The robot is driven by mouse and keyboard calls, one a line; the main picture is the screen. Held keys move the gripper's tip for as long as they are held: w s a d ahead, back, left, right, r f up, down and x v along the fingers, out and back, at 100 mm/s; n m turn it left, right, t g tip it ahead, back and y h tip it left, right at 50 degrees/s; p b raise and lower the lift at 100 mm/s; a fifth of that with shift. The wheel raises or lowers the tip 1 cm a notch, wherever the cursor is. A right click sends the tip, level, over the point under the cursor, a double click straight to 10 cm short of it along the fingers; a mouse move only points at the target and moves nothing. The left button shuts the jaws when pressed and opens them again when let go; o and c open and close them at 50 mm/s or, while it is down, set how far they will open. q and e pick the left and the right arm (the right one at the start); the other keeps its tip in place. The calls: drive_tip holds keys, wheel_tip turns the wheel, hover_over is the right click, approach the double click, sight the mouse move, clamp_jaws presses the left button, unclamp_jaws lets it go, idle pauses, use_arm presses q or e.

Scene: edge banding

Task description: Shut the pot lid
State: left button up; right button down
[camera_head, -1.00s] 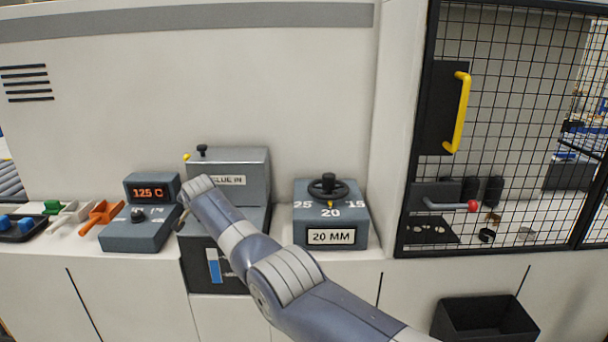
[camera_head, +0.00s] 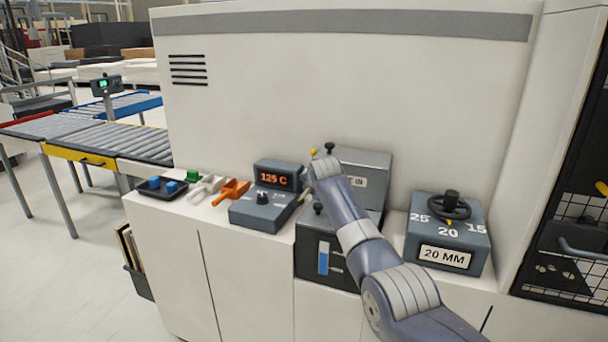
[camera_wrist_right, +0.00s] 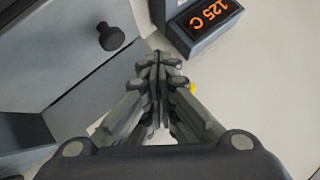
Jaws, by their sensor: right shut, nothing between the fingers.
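The glue pot (camera_head: 311,262) is a dark box with a blue level strip, set into the counter. A grey block or lid (camera_head: 374,160), its label partly hidden, stands at its back; my arm covers much of it, so I cannot tell how far the lid is open. A black knob (camera_head: 318,208) is at the pot's front, and a black knob also shows on a grey surface in the right wrist view (camera_wrist_right: 111,36). My right gripper (camera_wrist_right: 158,62) is shut and empty, between the pot and the temperature display. My left gripper is not in view.
The 125 C display box (camera_head: 264,208) is close to my right gripper. The 20 MM dial box (camera_head: 447,240) stands right of the pot. Orange (camera_head: 232,192) and white (camera_head: 205,187) scoops and a black tray (camera_head: 163,188) lie left. A mesh door (camera_head: 575,230) is far right.

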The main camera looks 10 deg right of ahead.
drive_tip(key=s+a+r+b, duration=0.2)
drive_tip(key=s+a+r, duration=0.1)
drive_tip(key=s+r, duration=0.2)
drive_tip(key=s+d+f+n+g, duration=0.2)
drive_tip(key=s+f+n, duration=0.1)
drive_tip(key=s+f, duration=0.95)
drive_tip(key=s+d+f+n+g, duration=0.2)
drive_tip(key=s+f, duration=0.8)
drive_tip(key=f, duration=0.6)
drive_tip(key=s+a+f+n+g+y, duration=0.1)
drive_tip(key=s+f+n+g, duration=0.15)
drive_tip(key=s, duration=1.45)
drive_tip(key=s+a+f+n+g, duration=0.1)
drive_tip(key=s+f+n, duration=0.25)
drive_tip(key=s, duration=1.25)
drive_tip(key=s+f+n+g, duration=0.1)
drive_tip(key=s+f+g, duration=0.15)
drive_tip(key=f, duration=2.55)
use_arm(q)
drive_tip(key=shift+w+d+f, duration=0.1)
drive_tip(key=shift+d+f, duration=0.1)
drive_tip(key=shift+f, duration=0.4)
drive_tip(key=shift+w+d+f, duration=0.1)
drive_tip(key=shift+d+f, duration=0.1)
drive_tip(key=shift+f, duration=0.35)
use_arm(e)
drive_tip(key=s+d+f, duration=0.3)
drive_tip(key=s+f, duration=1.1)
drive_tip(key=s, duration=0.2)
drive_tip(key=shift+s, duration=0.35)
